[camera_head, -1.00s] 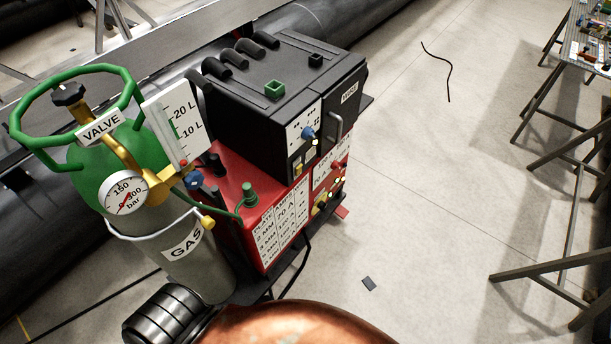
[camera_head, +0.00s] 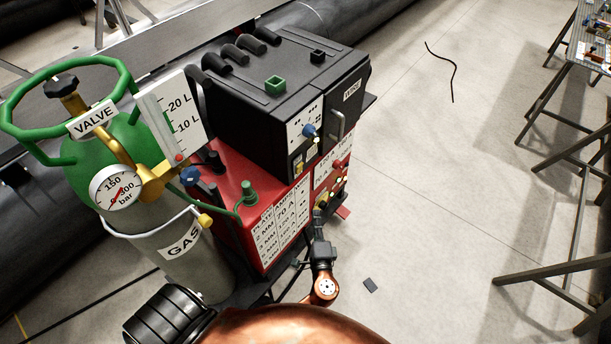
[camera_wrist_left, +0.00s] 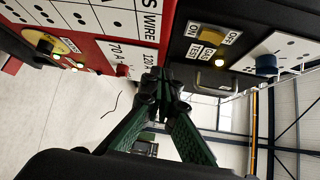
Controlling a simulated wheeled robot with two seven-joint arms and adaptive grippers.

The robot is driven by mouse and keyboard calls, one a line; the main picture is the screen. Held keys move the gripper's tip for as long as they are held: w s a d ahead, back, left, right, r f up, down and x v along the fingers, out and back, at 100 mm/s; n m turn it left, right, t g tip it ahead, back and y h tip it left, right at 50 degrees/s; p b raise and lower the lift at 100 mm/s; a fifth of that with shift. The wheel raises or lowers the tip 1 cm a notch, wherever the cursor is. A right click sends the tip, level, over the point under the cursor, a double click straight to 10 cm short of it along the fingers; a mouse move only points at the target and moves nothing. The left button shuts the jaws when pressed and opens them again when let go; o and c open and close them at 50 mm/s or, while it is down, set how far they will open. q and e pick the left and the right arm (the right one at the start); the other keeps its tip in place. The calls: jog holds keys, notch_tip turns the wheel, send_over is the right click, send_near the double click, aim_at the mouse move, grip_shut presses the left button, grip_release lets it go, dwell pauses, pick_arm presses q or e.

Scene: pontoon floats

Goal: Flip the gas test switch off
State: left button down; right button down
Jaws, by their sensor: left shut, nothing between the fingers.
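The gas test switch (camera_wrist_left: 212,36) shows in the wrist view as a small yellow switch on the black feeder's front, with ON, OFF and GAS TEST labels. I cannot tell which way it is tipped. In the head view, the yellow switch (camera_head: 298,167) sits below a blue knob. A small lit lamp (camera_wrist_left: 219,62) is beside it. My left gripper (camera_wrist_left: 157,75) is shut and empty, its fingertips near the edge between the red and black panels, apart from the switch. In the head view, my left gripper (camera_head: 318,214) is in front of the red unit, below the switch. My right gripper is not in view.
A blue knob (camera_wrist_left: 266,64) and a bar handle (camera_head: 336,126) are on the black feeder (camera_head: 265,98). A gas cylinder (camera_head: 184,266) stands at left. Open floor lies to the right.

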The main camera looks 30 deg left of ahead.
aim_at(300, 168)
pick_arm(q)
notch_tip(300, 168, up, 7)
jog(key=t+y, duration=0.1)
jog(key=shift+s+d+r+n+y, duration=0.2)
jog(key=shift+d+n+y, duration=0.1)
jog(key=shift+d+y, duration=0.1)
jog(key=shift+a, duration=0.1)
jog(key=s+a+x, duration=0.1)
jog(key=a+x, duration=0.1)
jog(key=x, duration=1)
jog(key=shift+a+p, duration=0.3)
jog(key=shift+s+r, duration=0.1)
